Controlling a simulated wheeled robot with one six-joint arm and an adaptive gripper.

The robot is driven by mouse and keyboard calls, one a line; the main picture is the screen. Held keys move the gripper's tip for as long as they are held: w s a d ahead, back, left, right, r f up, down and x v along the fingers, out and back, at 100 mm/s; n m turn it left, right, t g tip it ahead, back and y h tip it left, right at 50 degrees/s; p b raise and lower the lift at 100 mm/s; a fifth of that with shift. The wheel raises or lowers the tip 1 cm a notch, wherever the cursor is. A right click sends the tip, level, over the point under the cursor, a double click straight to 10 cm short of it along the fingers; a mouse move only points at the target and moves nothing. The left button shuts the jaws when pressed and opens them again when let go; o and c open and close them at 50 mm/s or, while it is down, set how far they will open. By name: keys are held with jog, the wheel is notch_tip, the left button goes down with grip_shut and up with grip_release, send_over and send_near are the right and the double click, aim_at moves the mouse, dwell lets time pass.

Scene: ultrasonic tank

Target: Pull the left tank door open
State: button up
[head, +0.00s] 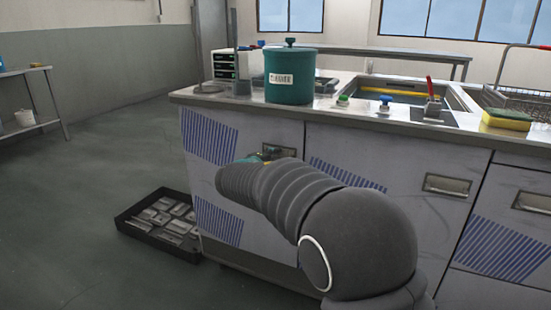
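The left tank door (256,130) is a pale grey panel with blue striped patches at the left end of the counter front. It looks flush with the cabinet, though my arm hides much of its lower right. Its recessed handle (281,150) shows as a small part near the upper right of the door.
A black tray of metal parts (126,222) lies on the floor left of the cabinet. Above are a green lidded pot (290,76) and a sink basin (393,97). Another door with a handle (447,185) is to the right. The floor at left is mostly clear.

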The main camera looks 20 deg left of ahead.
jog(key=shift+w+d+f, duration=0.1)
jog(key=shift+w, duration=0.5)
grip_shut()
